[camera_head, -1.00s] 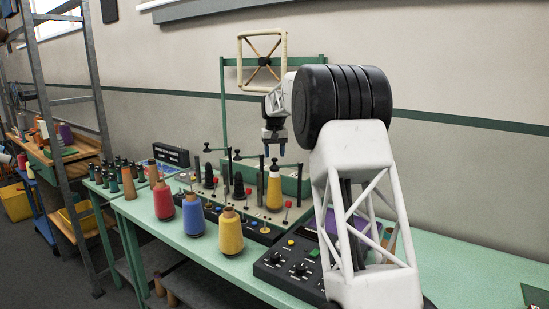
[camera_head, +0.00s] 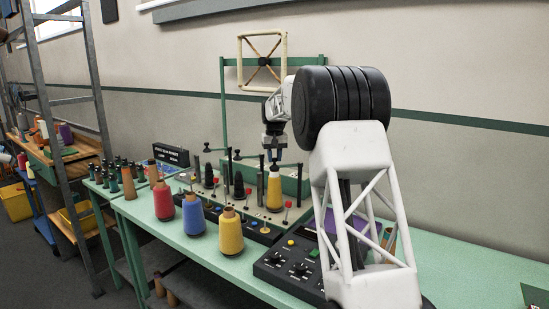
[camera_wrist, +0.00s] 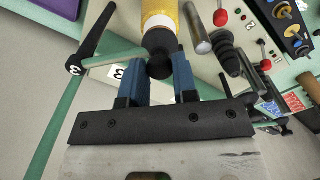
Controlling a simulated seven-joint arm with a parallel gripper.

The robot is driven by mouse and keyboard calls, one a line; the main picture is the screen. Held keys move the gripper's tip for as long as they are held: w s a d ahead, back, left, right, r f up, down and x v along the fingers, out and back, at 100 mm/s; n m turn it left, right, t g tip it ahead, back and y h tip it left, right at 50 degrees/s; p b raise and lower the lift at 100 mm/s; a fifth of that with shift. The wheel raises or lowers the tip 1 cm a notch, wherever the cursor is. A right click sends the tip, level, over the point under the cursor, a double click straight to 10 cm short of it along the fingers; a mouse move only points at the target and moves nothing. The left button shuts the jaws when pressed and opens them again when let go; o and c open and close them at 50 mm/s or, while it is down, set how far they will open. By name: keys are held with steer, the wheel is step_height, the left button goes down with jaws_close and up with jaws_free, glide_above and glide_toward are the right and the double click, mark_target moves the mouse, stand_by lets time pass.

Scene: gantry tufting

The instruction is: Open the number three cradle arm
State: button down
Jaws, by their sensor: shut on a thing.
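The number three cradle arm (camera_wrist: 112,55) is a pale green bar in the wrist view.
Two more stations with dark-topped posts (camera_head: 239,183) stand left of the yellow cone. Red, blue and yellow cones (camera_head: 230,232) stand along the bench front. A control box (camera_head: 290,268) with knobs is at the front right. A green frame (camera_head: 224,110) rises behind.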

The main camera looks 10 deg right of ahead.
steer(key=shift+w, duration=0.15)
steer(key=w+d+m, duration=0.5)
steer(key=w+m, duration=0.4)
steer(key=m, duration=0.3)
steer(key=shift+w+d, duration=0.3)
steer(key=shift+w, duration=0.05)
steer(key=shift+m, duration=0.3)
stand_by(0.3)
steer(key=c, duration=0.9)
jaws_free()
